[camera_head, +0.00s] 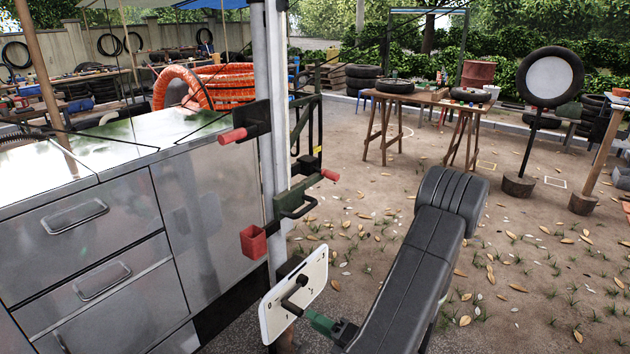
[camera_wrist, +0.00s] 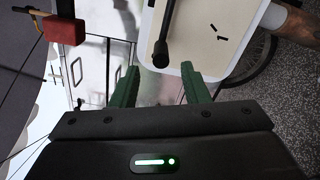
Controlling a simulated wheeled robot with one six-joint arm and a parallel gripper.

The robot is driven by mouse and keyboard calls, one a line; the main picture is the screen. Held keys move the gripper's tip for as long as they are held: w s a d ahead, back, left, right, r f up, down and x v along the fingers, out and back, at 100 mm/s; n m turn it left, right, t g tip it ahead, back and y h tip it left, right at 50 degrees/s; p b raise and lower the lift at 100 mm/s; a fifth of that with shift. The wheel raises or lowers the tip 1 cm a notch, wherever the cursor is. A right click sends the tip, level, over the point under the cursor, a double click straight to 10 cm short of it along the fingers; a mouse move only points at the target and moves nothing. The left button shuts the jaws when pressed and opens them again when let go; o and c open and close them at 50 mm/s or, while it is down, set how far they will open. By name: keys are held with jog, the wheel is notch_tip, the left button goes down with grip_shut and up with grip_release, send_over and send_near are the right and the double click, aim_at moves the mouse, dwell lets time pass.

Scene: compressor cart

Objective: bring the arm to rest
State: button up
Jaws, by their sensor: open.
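My gripper (camera_wrist: 159,68) is open, with its two green fingers spread apart in the wrist view. In the head view my gripper (camera_head: 309,314) is at the lower middle, at the end of my dark arm. Just ahead of it is a white plate (camera_head: 312,274) with a black lever (camera_head: 296,291) on its face. In the wrist view the lever (camera_wrist: 162,48) ends near the gap between the fingertips, and the white plate (camera_wrist: 230,25) lies behind it. Nothing is gripped. Whether a finger touches the lever or plate I cannot tell.
The plate is by a grey post (camera_head: 270,150) bearing a red box (camera_head: 253,242) and red-handled clamps (camera_head: 233,136). A metal drawer cabinet (camera_head: 195,215) stands to the left. Leaf-strewn open ground (camera_head: 540,270) lies to the right, with wooden tables (camera_head: 430,97) farther back.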

aim_at(284, 302)
jog(key=shift+x, duration=3.85)
